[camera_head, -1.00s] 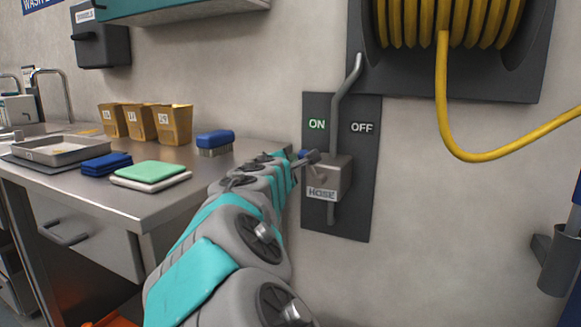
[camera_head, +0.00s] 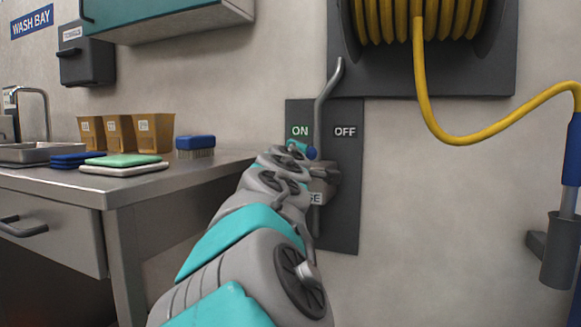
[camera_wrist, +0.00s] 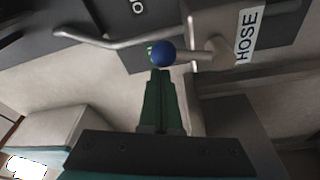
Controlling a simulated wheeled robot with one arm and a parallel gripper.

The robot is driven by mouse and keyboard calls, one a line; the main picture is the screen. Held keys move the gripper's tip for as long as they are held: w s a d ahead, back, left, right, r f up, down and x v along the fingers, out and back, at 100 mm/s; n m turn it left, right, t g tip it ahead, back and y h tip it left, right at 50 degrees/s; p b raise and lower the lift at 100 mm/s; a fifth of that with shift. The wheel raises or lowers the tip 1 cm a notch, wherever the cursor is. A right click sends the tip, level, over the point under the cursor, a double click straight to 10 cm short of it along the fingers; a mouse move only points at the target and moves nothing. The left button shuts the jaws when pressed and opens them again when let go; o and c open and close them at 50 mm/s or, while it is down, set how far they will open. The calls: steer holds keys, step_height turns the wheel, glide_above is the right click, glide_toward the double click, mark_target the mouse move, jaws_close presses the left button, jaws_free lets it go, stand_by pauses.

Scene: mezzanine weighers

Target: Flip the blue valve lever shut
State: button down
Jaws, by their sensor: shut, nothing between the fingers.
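In the wrist view the same blue knob (camera_wrist: 163,53) sits just beyond my fingertips, beside the stem of the grey HOSE valve box (camera_wrist: 285,22). My gripper (camera_wrist: 159,74) is shut and empty. Its tips are close to the knob, and I cannot tell whether they touch it. In the head view my arm hides part of the valve box (camera_head: 325,180).
A grey pipe (camera_head: 322,110) rises above the valve to a yellow hose reel (camera_head: 388,20). A steel counter (camera_head: 185,180) with sponges, a brush and bins stands left. A grey holder (camera_head: 560,255) juts from the wall at right. Wall between is clear.

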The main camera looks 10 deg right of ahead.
steer(key=shift+s+d+f, duration=0.2)
steer(key=shift+s+d, duration=0.45)
steer(key=shift+d, duration=0.3)
steer(key=shift+f, duration=0.1)
steer(key=shift+s, duration=0.15)
